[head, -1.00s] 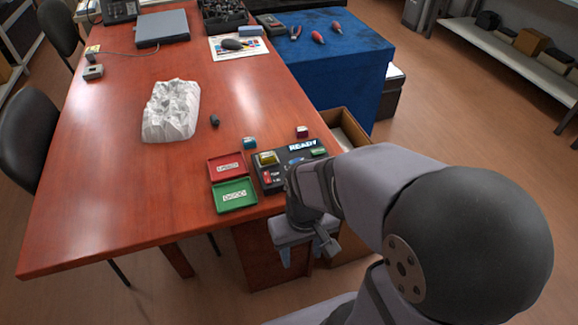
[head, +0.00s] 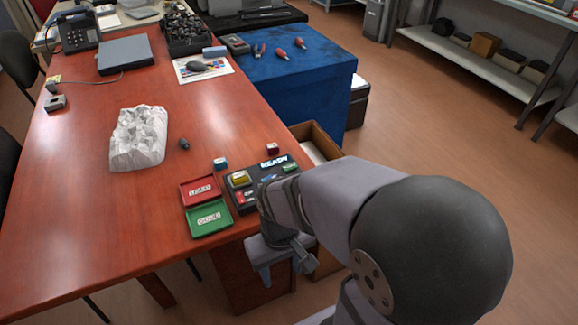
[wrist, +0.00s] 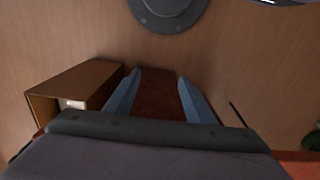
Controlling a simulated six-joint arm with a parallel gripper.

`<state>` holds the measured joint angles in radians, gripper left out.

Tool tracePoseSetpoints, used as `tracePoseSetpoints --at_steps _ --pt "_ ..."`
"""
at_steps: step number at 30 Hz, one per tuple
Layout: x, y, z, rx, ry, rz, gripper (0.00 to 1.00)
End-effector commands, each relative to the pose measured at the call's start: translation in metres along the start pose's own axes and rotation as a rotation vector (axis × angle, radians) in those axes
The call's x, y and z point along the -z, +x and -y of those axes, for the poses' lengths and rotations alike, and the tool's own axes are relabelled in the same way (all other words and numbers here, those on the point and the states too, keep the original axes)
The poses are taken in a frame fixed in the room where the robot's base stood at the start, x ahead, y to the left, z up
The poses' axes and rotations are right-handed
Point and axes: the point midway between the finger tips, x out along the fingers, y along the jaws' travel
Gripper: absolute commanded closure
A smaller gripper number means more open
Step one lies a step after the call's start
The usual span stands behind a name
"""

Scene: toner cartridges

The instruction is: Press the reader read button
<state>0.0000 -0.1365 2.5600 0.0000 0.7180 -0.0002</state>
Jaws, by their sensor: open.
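The dark reader (head: 234,203) lies near the table's front right edge, with a lit READY display and a yellow cartridge (head: 240,179) seated in it. It carries a red label or button (head: 239,197) at its left front and a green patch (head: 290,167) at its far right. My arm hides its near right part, and I cannot tell which spot is the read button. My gripper (head: 282,271) is open and empty, hanging beyond the table's front edge, nearer than the reader. In the wrist view its blue fingers (wrist: 155,97) stand apart with nothing between them.
A red tray (head: 186,191) and a green tray (head: 193,230) sit left of the reader. Small cartridges lie behind it, one blue-topped (head: 220,163) and one red (head: 272,148). White crumpled paper (head: 138,140) lies farther left. An open cardboard box (head: 331,146) stands beside the table.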

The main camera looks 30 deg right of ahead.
Motion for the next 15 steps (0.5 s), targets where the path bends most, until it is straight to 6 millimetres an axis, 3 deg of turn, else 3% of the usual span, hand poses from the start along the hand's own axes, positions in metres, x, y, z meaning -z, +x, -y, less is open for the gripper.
tracePoseSetpoints --at_steps 9,15 --pt "0.0000 0.0000 0.0000 0.000 0.000 0.000 0.53" --pt "0.0000 0.0000 0.0000 0.000 0.000 0.000 1.00"
